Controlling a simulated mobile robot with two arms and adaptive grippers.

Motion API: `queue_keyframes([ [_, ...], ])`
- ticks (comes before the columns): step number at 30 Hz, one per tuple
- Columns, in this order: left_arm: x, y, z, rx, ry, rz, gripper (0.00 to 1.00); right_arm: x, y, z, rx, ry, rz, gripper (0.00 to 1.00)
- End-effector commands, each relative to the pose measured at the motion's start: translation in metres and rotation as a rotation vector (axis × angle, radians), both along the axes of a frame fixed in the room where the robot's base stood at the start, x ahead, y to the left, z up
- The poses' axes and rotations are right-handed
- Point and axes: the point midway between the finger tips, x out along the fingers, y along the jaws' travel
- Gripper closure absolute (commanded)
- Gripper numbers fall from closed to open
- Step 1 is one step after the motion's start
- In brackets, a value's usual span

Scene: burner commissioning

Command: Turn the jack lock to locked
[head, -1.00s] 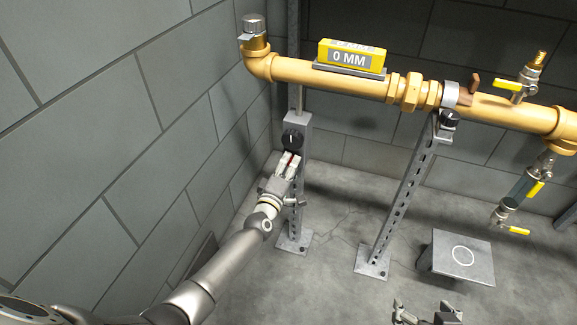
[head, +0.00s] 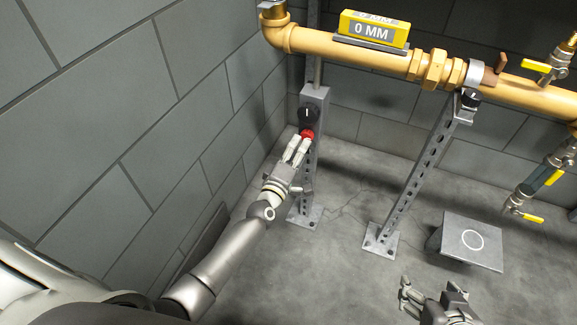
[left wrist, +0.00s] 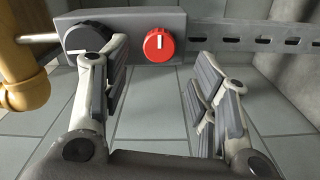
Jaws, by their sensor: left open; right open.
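A round red knob (head: 307,134), which I take to be the jack lock, sits on the grey post head below a larger black knob (head: 309,113). In the left wrist view the red knob (left wrist: 159,45) has a white mark pointing straight up and down in the picture. My left gripper (head: 297,147) is open just in front of the red knob. In the left wrist view its fingers (left wrist: 158,65) stand to either side of the red knob, apart from it, and the left finger partly covers the black knob (left wrist: 88,40). My right gripper (head: 430,292) is open and empty, low in the head view.
A yellow pipe (head: 390,60) runs across the top, carrying a yellow level reading "0 MM" (head: 371,32). A second slotted support (head: 415,180) and a low grey stand (head: 472,235) are to the right. A block wall (head: 130,110) is close on the left.

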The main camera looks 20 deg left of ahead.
Motion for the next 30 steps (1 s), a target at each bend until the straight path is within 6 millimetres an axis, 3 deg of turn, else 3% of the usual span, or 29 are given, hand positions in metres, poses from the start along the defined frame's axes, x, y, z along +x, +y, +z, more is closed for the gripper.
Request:
queue_keyframes([
  [6,-0.042,0.001,-0.001,-0.001,0.001,0.000,0.45,0.000,0.000,0.000,0.000,0.000,0.000,0.26],
  [12,-0.064,0.002,0.000,0.000,0.001,0.000,0.45,0.000,0.000,0.000,0.000,0.000,0.000,0.26],
  [30,-0.069,0.002,0.000,0.000,0.000,0.000,0.45,0.000,0.000,0.000,0.000,0.000,0.000,0.26],
])
